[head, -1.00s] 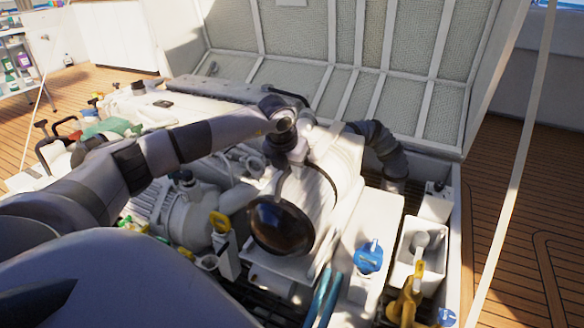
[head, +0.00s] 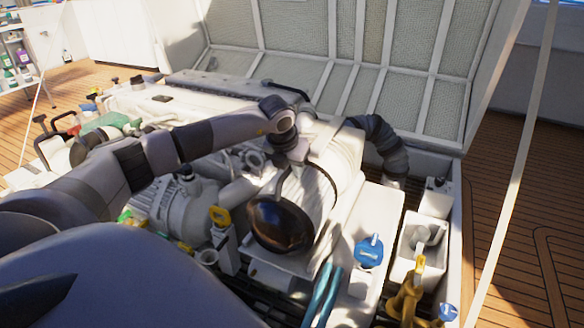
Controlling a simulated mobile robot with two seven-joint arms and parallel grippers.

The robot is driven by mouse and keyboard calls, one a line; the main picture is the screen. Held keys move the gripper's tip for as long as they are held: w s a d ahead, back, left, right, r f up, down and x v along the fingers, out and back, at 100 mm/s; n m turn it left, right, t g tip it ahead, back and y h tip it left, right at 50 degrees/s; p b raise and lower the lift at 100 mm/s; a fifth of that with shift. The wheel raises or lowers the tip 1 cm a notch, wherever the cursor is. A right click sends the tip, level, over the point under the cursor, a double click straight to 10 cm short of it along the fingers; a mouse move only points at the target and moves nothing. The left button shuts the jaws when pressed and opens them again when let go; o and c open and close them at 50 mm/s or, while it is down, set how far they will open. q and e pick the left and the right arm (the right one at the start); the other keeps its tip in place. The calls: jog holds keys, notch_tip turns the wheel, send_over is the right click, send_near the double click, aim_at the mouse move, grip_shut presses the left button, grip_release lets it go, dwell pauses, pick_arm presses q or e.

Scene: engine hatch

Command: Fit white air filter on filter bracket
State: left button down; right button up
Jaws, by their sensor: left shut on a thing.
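The white air filter (head: 318,192) is a large, ribbed white cylinder with a dark, glossy round end (head: 281,226) facing toward me. It lies over the right part of the engine bay. My left gripper (head: 291,182) reaches it from the upper left and is shut on it at its upper left side; the fingertips are small and partly lost against the white. The filter bracket cannot be made out; it is probably hidden under or behind the filter, and I cannot tell whether the filter touches it. My right gripper is not in view.
A black ribbed hose (head: 378,145) curves down right behind the filter. A blue-capped white box (head: 368,252), yellow handles (head: 405,295) and blue pipes (head: 322,295) stand in front and to the right. The raised hatch lid (head: 400,60) rises behind. Wooden deck lies free at right.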

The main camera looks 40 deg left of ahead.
pick_arm(q)
jog(key=shift+w+f, duration=0.1)
jog(key=shift+f, duration=0.1)
dwell(0.6)
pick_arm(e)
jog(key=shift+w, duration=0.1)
pick_arm(q)
jog(key=c, duration=0.9)
grip_release()
jog(key=shift+c, duration=0.2)
jog(key=shift+f, duration=0.15)
jog(key=p+v, duration=0.2)
jog(key=v, duration=0.4)
jog(key=shift+r, duration=0.25)
jog(key=shift+s+r, duration=0.25)
jog(key=shift+r, duration=0.05)
jog(key=shift+s+d+r, duration=0.1)
jog(key=shift+r, duration=0.05)
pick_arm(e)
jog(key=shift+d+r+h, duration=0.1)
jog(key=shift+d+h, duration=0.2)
